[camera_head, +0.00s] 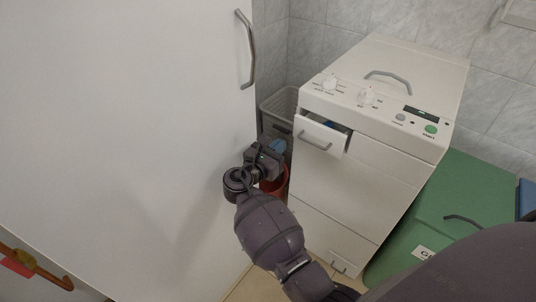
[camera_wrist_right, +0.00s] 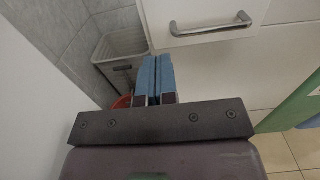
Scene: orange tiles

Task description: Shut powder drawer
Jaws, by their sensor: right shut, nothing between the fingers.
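The powder drawer (camera_head: 322,135) is a small white drawer with a grey bar handle at the upper left front of the white washing machine (camera_head: 335,190). It stands pulled out, and something blue shows inside it. In the right wrist view the drawer front (camera_wrist_right: 205,18) and its handle are at the top, right of the fingers. My right gripper (camera_head: 279,146) is shut and empty, with blue fingertips. It is left of the drawer and a little lower, apart from it in the head view. The fingers (camera_wrist_right: 157,75) point forward in the wrist view. My left gripper is not in view.
A tall white door or cabinet panel (camera_head: 130,120) with a grey handle fills the left. A light basket (camera_head: 279,103) and a red bucket (camera_head: 275,186) stand between it and the machine. A green lidded bin (camera_head: 465,195) stands right of the machine. A tiled wall is behind.

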